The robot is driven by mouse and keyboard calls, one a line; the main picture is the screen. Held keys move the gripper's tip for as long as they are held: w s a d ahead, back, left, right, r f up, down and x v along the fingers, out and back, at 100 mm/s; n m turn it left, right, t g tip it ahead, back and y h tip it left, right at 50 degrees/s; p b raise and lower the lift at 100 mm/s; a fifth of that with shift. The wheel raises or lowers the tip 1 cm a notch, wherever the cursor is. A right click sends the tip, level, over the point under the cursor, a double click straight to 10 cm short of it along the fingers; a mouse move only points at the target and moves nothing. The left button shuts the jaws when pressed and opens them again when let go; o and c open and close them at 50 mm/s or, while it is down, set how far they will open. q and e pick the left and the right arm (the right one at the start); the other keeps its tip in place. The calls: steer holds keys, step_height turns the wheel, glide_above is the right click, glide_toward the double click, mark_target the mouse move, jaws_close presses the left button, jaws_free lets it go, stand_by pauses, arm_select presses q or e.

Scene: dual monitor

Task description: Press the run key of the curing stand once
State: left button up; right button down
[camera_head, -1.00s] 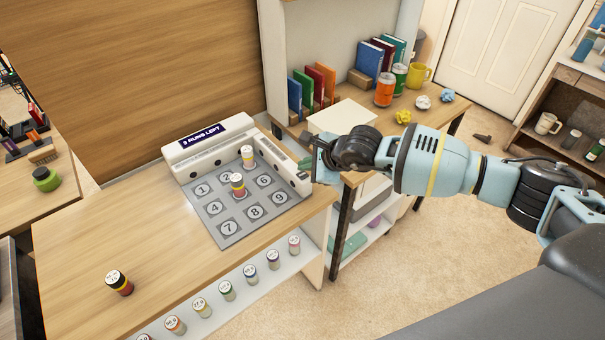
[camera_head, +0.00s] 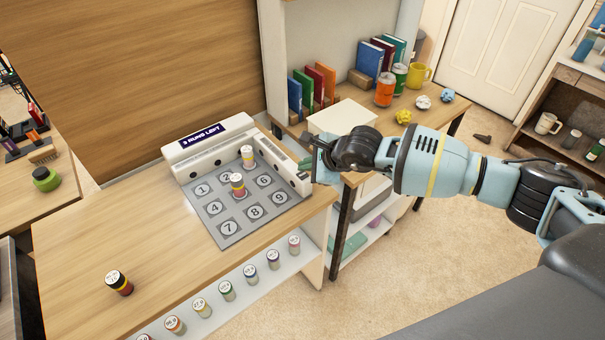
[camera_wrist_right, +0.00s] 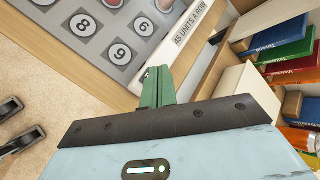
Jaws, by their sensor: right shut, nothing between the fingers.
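The curing stand (camera_head: 222,143) is a white L-shaped frame around a grey pad with numbered cells; its display reads "3 RUNS LEFT". One vial (camera_head: 247,157) stands in the far right cell and another vial (camera_head: 238,186) in the middle cell. My right gripper (camera_head: 306,165) is shut and empty at the outer end of the stand's right-hand wall. In the right wrist view its green fingers (camera_wrist_right: 156,87) are together, close to the wall labelled "45 UNITS A ROW" (camera_wrist_right: 195,25). I cannot make out the run key, nor whether the fingertips touch the stand. My left gripper is out of view.
A lone vial (camera_head: 119,283) stands on the desk at the front left. Several vials (camera_head: 227,290) line the shelf along the desk's front. Books (camera_head: 319,82), cans (camera_head: 384,91) and a yellow mug (camera_head: 419,75) stand behind my right arm.

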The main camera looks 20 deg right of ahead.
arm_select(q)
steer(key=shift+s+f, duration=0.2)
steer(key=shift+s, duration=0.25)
arm_select(e)
steer(key=shift+f, duration=0.35)
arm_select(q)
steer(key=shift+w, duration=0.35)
arm_select(e)
steer(key=shift+f, duration=0.15)
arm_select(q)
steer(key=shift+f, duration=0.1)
arm_select(e)
steer(key=shift+f, duration=0.2)
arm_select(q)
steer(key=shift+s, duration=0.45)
arm_select(e)
steer(key=shift+r, duration=0.75)
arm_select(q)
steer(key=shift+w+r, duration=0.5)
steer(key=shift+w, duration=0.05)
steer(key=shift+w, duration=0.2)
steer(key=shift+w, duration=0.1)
